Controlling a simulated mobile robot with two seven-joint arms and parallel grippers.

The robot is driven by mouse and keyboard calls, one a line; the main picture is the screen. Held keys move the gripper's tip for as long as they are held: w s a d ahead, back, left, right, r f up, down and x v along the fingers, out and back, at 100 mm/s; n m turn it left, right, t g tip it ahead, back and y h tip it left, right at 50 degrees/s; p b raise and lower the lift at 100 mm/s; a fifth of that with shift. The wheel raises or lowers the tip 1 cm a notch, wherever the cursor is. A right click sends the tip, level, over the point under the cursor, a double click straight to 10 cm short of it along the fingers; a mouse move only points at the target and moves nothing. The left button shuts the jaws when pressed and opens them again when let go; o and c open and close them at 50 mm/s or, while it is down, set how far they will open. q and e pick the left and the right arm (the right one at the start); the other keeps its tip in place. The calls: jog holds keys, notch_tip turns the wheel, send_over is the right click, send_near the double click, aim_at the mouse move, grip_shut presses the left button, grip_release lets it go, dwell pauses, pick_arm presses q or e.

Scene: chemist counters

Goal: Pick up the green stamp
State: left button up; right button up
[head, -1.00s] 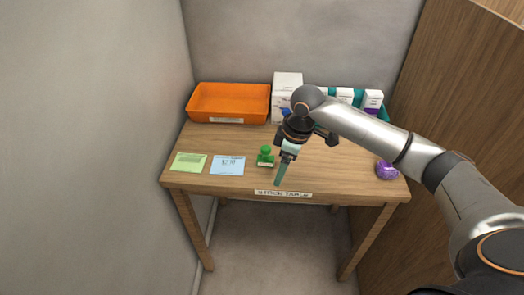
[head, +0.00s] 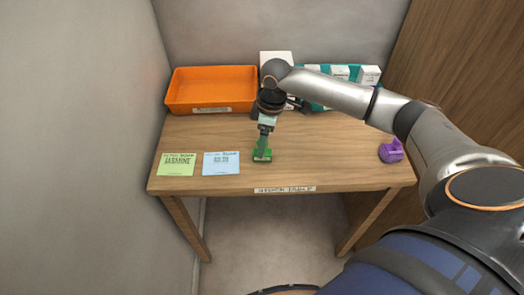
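The green stamp (head: 262,155) stands on the wooden table, right of the blue card. Its base shows, while its upper part is hidden behind the fingers of my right gripper (head: 265,142). The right gripper points down at the stamp from above, its fingertips at or just over the stamp. I cannot tell whether the fingers touch the stamp or how far apart they are. My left gripper is not in view.
A green card (head: 177,165) and a blue card (head: 221,163) lie on the table (head: 325,155) at left. An orange tray (head: 212,109) stands behind them. White boxes (head: 368,75) in a teal tray stand at the back right. A purple object (head: 391,151) sits at right.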

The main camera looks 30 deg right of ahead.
aim_at(268, 155)
jog(key=shift+w+a+f, duration=0.1)
jog(key=shift+w+f, duration=0.15)
jog(key=shift+f, duration=1.1)
jog(key=shift+w+f, duration=0.2)
jog(key=shift+f, duration=1.15)
grip_shut()
